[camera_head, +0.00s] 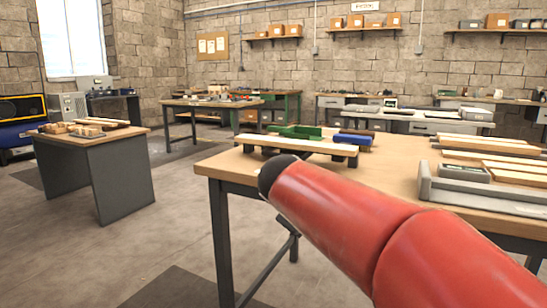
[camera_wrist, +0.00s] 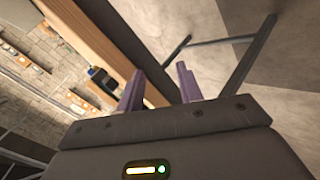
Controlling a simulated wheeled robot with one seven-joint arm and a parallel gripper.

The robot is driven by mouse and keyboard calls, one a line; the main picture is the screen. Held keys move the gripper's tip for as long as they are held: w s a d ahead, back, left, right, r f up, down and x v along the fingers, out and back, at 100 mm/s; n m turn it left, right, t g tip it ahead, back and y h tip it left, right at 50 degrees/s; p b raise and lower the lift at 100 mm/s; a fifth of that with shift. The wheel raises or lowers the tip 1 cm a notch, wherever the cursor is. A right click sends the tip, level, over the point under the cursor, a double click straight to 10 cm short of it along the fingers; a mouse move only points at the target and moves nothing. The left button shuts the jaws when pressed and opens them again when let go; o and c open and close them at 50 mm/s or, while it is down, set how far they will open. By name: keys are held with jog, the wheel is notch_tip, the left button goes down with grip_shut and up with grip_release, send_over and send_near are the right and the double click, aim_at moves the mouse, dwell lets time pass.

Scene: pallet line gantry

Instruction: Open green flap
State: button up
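A green piece (camera_head: 297,131) lies on the wooden worktable (camera_head: 225,166), behind a pale plank. It is small and partly covered, and I cannot tell whether it is the flap or how it is hinged. No other clear green flap shows. My gripper (camera_wrist: 160,72) shows in the wrist view with its two purple-grey fingers apart and nothing between them. The wrist view is tilted, with the table's edge (camera_wrist: 115,45) and floor beyond the fingers. In the camera_head view my gripper is not visible; my red arm reaches across the front of the worktable.
A pale plank (camera_head: 295,143) rests on dark blocks, with a blue item (camera_head: 353,139) beside it. A grey tray (camera_head: 490,196) and several boards (camera_head: 490,150) fill the right side. A smaller table (camera_head: 115,170) stands left, with open floor between.

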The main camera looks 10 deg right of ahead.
jog(key=w+a+r+n+t+h, duration=0.2)
jog(key=w+a+r, duration=0.2)
jog(key=w, duration=0.5)
jog(key=w+a+r+n+t+h, duration=0.1)
jog(key=w+a+r+n+t, duration=0.25)
jog(key=w, duration=0.55)
jog(key=shift+m+g, duration=0.45)
jog(key=p+x, duration=0.1)
jog(key=x, duration=0.6)
jog(key=shift+w+a+p, duration=0.15)
jog(key=shift+w+p, duration=0.05)
jog(key=shift+p, duration=0.15)
grip_shut()
